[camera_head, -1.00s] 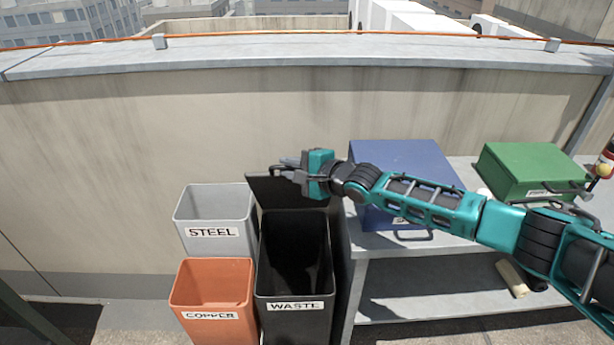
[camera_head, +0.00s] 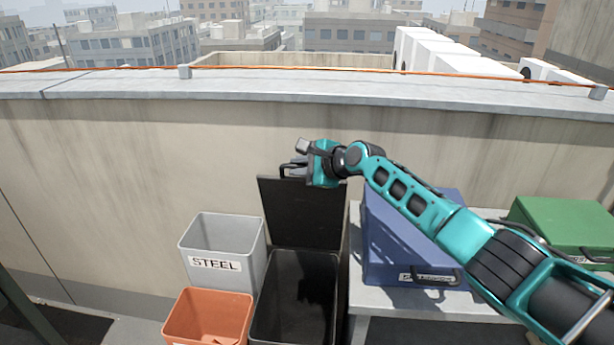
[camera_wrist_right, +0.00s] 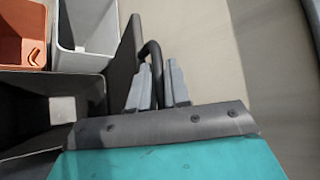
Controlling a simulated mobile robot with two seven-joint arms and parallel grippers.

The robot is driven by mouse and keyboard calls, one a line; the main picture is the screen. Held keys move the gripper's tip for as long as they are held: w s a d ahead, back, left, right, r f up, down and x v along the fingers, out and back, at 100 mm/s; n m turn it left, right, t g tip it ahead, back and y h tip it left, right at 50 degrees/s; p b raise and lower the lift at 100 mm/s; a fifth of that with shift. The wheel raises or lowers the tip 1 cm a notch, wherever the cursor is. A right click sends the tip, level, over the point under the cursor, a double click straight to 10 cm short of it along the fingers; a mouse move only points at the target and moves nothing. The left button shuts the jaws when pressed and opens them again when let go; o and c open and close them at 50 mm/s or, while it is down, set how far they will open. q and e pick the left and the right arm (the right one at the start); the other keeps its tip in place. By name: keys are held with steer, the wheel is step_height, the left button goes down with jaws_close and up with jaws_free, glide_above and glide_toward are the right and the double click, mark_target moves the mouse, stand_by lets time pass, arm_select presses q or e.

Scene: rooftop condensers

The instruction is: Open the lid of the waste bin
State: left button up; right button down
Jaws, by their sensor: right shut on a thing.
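The black waste bin (camera_head: 297,325) stands at the lower middle of the head view, its mouth uncovered. Its black lid (camera_head: 303,215) stands raised, roughly upright, at the bin's back edge near the wall. My right gripper (camera_head: 297,168) is at the lid's top edge, shut on the lid handle (camera_head: 285,171). In the right wrist view the dark curved handle (camera_wrist_right: 153,62) passes between the two grey fingers (camera_wrist_right: 158,88), and the lid (camera_wrist_right: 124,62) shows edge-on beside them. The bin's label is out of the head view. My left gripper is not in view.
A grey STEEL bin (camera_head: 222,272) and an orange bin (camera_head: 208,320) stand left of the waste bin. A shelf (camera_head: 410,300) to the right bears a blue box (camera_head: 412,245) and a green box (camera_head: 565,228). A concrete wall (camera_head: 130,180) runs behind everything.

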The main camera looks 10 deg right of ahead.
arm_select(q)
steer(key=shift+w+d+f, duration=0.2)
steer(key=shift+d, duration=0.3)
arm_select(e)
steer(key=shift+w+d, duration=0.25)
steer(key=shift+w, duration=0.5)
steer(key=c, duration=1.2)
jaws_free()
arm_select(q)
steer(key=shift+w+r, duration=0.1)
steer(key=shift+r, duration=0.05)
arm_select(e)
steer(key=shift+r, duration=0.1)
